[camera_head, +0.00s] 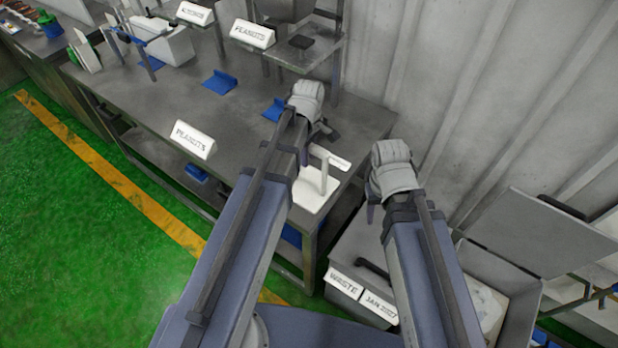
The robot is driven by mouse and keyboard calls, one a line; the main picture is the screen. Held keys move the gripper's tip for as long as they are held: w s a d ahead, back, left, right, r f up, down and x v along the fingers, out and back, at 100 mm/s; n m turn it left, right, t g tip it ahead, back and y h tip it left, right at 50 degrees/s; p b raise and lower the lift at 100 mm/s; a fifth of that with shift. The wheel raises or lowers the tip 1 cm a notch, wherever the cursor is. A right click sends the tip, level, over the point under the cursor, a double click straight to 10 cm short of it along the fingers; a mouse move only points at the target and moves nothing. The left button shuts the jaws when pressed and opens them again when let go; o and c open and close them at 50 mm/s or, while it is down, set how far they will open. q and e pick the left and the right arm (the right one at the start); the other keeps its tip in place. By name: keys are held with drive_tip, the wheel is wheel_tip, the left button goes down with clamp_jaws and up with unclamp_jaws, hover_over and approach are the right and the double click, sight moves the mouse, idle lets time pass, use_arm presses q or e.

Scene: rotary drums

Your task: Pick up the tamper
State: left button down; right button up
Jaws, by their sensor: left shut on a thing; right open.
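The white tamper (323,177), with a bar handle, an upright shaft and a flat square base, shows just right of my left forearm, near the right end of the steel table (355,122). My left gripper (304,153) is at the left end of the handle and shut on it; my forearm partly hides the fingers. The base is low at the table's front edge; I cannot tell whether it touches the top. My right gripper (371,208) points down, open and empty, right of the tamper and apart from it.
Blue scoops (220,82) and a sign marked peanuts (195,139) are on the table left of my arms. A waste bin (346,284) stands below my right arm, beside an open-lidded box (525,293). A corrugated wall (450,90) closes the back.

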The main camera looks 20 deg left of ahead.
use_arm(q)
drive_tip(key=shift+r, duration=0.1)
wheel_tip(320, 180, up, 10)
drive_tip(key=p, duration=1)
drive_tip(key=c, duration=1.1)
unclamp_jaws()
drive_tip(key=shift+c, duration=0.2)
clamp_jaws()
drive_tip(key=shift+s, duration=0.1)
